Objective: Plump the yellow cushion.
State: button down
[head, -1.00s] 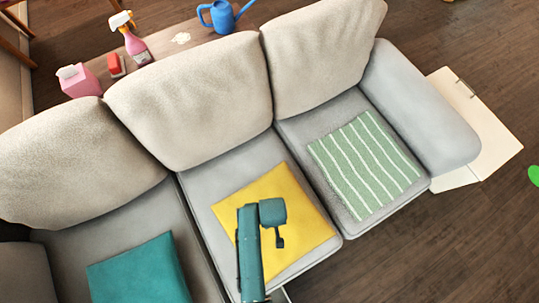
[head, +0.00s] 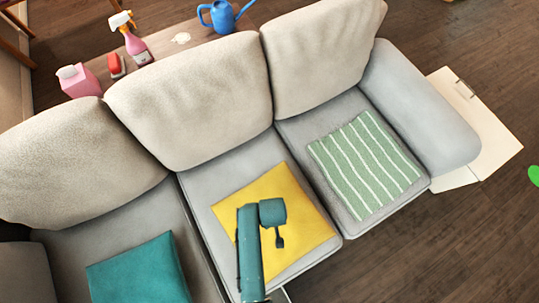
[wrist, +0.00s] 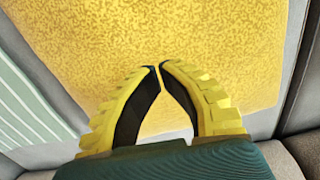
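The yellow cushion (head: 298,207) lies flat on the middle seat of the grey sofa. It fills much of the wrist view (wrist: 190,35). My gripper (head: 280,243) is over the cushion's middle in the head view, with my arm covering part of its left side. In the wrist view my gripper's fingers (wrist: 158,68) are shut, tips together, with nothing between them. The tips point at the cushion; I cannot tell if they touch it.
A green striped cloth (head: 365,163) lies on the right seat, and a teal cushion (head: 140,270) on the left seat. Beige back cushions (head: 190,100) stand behind. A spray bottle (head: 135,45), a pink carton (head: 78,80) and a blue watering can (head: 222,15) stand behind the sofa.

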jog(key=shift+f, duration=0.1)
jog(key=shift+f+b, duration=1.05)
jog(key=shift+f, duration=0.65)
jog(key=shift+r, duration=0.1)
notch_tip(320, 180, up, 3)
jog(key=p, duration=0.3)
jog(key=shift+r+p, duration=0.1)
jog(key=shift+p, duration=0.25)
jog(key=shift+f, duration=0.2)
jog(key=shift+f+b, duration=0.1)
jog(key=shift+b, duration=0.2)
jog(key=shift+f+b, duration=0.85)
jog(key=shift+f, duration=0.55)
